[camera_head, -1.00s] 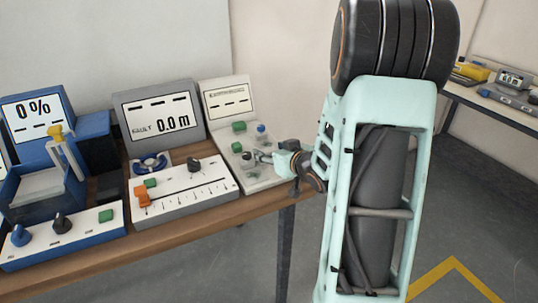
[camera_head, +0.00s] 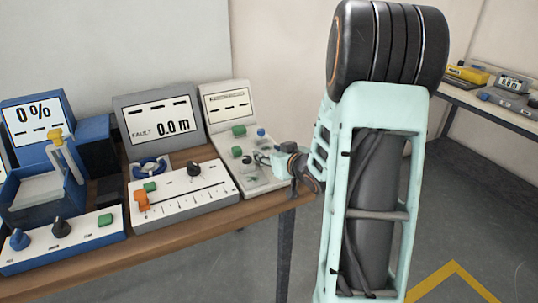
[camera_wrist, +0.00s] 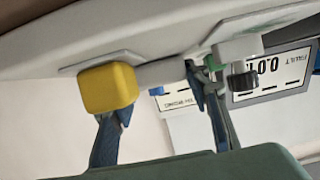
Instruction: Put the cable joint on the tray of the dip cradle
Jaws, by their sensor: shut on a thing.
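The blue dip cradle (camera_head: 72,193) stands at the left of the bench, with a pale tray (camera_head: 38,188), a yellow-topped lever and a 0 % display. My gripper (camera_head: 268,157) is far to its right, low over the pale console at the bench's right end. In the wrist view, the two dark blue fingers of my gripper (camera_wrist: 160,115) stand either side of a short pale grey cylinder (camera_wrist: 161,72), which looks like the cable joint. They are shut on it. A yellow block (camera_wrist: 108,88) is at its left end; I cannot tell whether it is attached.
The grey fault meter (camera_head: 160,122), with its slider panel, stands between the cradle and the pale console (camera_head: 228,105). The console carries green, blue and black controls close to my gripper. A second bench (camera_head: 480,105) is at the far right. Floor is free between the benches.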

